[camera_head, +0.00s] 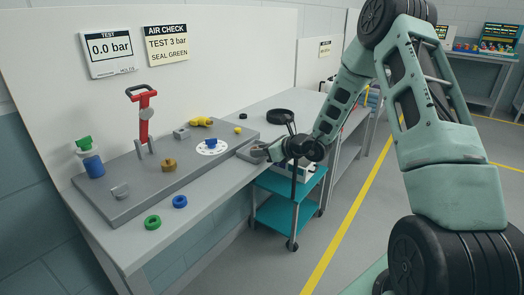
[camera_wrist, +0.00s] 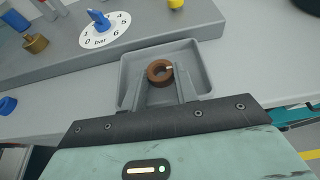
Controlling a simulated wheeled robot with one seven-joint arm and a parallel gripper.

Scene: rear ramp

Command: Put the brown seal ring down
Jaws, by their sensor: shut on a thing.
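The brown seal ring (camera_wrist: 154,79) is between the fingertips of my gripper (camera_wrist: 161,82) in the wrist view, and the jaws are shut on it. The ring is over a shallow grey tray (camera_wrist: 203,77); I cannot tell whether it touches the tray floor. In the head view my gripper (camera_head: 262,151) is at the tray by the right end of the raised grey plate, and I cannot make out the ring there.
A green ring (camera_head: 152,222) and a blue ring (camera_head: 180,202) lie on the bench front. The grey plate (camera_head: 130,195) holds a red-handled tool (camera_head: 144,118), a brass fitting (camera_head: 169,165) and a dial with a blue knob (camera_head: 211,144). A teal cart (camera_head: 283,213) stands below.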

